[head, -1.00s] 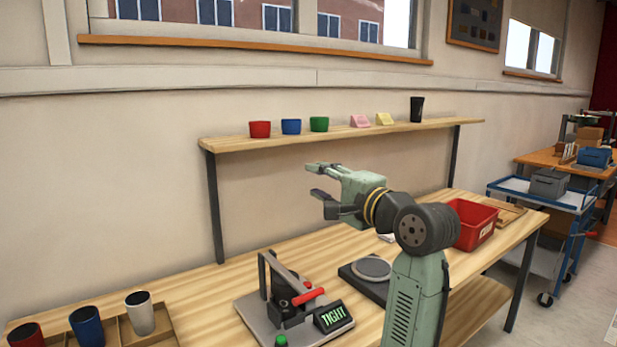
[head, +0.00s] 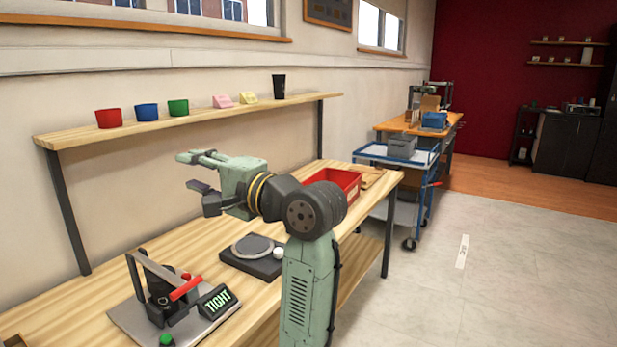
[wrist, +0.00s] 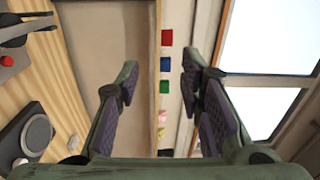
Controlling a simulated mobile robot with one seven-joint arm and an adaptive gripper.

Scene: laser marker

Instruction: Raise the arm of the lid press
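The lid press (head: 165,300) stands on the wooden bench at the lower left of the head view. It has a grey base plate, a black upright, a grey arm (head: 160,271), a red handle (head: 186,287), a green button and a display reading "TIGHT". Its arm slopes down to the right toward the display. Part of the press shows at the left edge of the wrist view (wrist: 22,65). My gripper (head: 196,172) is open and empty, raised above the bench and to the upper right of the press, apart from it.
A black unit with a round grey plate (head: 253,247) sits right of the press, with a white round object beside it. A red bin (head: 335,183) stands behind my arm. A shelf (head: 200,116) above the bench holds cups and small blocks.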

